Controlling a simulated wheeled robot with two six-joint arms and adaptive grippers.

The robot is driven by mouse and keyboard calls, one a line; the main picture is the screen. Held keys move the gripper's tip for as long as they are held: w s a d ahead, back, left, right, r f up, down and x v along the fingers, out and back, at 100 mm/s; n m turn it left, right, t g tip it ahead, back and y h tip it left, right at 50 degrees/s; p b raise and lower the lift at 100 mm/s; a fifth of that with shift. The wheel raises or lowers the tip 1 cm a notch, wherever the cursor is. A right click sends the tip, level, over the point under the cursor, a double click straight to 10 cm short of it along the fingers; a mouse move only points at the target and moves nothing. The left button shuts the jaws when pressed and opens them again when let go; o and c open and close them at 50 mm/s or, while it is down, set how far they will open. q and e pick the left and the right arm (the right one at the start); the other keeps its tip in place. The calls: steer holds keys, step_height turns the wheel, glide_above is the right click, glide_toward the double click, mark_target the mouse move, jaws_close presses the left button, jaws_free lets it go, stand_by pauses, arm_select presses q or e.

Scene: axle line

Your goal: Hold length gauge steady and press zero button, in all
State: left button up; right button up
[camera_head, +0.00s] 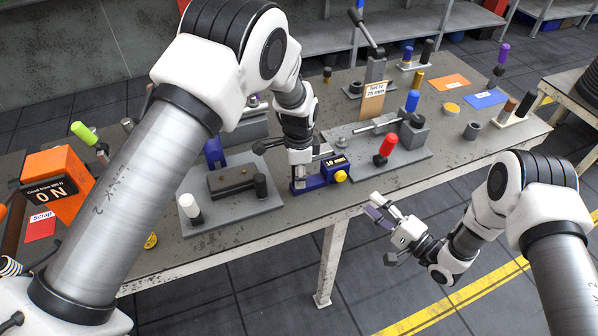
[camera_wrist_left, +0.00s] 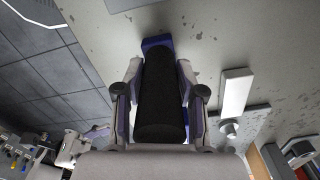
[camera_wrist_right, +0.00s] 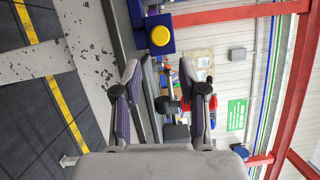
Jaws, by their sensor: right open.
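The length gauge (camera_head: 314,181) is a blue device with a small dark display and a yellow button (camera_head: 341,176), at the table's front edge. My left gripper (camera_head: 300,170) is over its left end. In the left wrist view the left fingers (camera_wrist_left: 159,95) lie along both sides of the gauge's black grip (camera_wrist_left: 160,110), with blue casing (camera_wrist_left: 157,42) beyond. My right gripper (camera_head: 380,210) is open and empty, in front of the table edge and to the right of the gauge. The right wrist view shows the gauge's yellow button (camera_wrist_right: 160,36) ahead, apart from the fingers (camera_wrist_right: 160,85).
A grey plate (camera_head: 205,222) with a dark block and a white-knobbed lever lies left of the gauge. A fixture with a red knob (camera_head: 388,144) stands right of it. An orange box (camera_head: 58,172) reading ON is at far left.

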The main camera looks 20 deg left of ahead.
arm_select(q)
jaws_close()
arm_select(e)
jaws_close()
stand_by(0.8)
